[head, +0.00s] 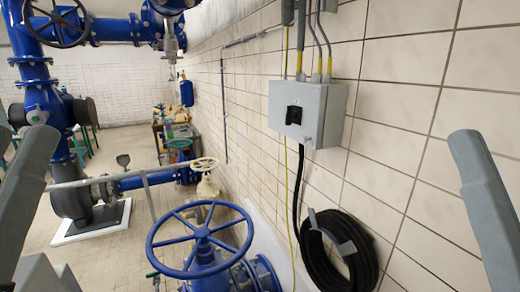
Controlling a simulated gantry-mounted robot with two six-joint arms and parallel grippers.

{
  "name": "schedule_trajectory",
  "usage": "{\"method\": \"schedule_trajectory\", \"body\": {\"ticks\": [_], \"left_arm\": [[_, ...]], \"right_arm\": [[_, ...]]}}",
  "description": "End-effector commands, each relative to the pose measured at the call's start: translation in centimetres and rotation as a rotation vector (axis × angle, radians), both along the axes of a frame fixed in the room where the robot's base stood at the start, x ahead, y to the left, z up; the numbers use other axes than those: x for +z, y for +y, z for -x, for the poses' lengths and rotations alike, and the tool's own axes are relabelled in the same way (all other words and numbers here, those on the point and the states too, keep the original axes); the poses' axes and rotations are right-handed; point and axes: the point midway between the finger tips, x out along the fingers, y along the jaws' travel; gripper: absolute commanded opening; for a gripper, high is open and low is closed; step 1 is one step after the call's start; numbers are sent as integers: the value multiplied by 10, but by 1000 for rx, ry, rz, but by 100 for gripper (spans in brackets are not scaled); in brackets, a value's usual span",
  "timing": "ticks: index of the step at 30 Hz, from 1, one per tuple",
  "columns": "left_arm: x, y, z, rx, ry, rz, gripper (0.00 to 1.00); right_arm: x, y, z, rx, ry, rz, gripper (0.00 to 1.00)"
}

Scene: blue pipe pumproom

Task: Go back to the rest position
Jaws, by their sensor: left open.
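My left gripper (52,270) shows only in part at the bottom left corner of the head view. Its grey tips are cut off by the lower edge, and it is open. I see nothing between the tips. A grey link of my left arm rises along the left edge. A grey link of my right arm slants along the right edge. My right gripper is outside the view.
A blue handwheel valve (202,240) stands at the lower middle. A grey switch box (308,112) and a coiled black hose (322,262) are on the tiled wall. Blue pipes (45,100) and a grey pump (72,200) stand left. Some tiled floor between is clear.

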Motion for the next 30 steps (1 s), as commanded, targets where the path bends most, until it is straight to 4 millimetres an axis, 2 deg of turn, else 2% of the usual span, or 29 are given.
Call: {"method": "schedule_trajectory", "body": {"ticks": [1, 9, 12, 30], "left_arm": [[37, 0, 1, 0, -4, -1, 45], [123, 0, 1, 1, -5, -3, 45], [141, 0, 1, 2, -5, -4, 45], [141, 0, 1, 1, -6, -5, 45]], "right_arm": [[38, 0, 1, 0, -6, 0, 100], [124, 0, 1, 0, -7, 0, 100], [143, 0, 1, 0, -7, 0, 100], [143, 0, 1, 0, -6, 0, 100]]}}
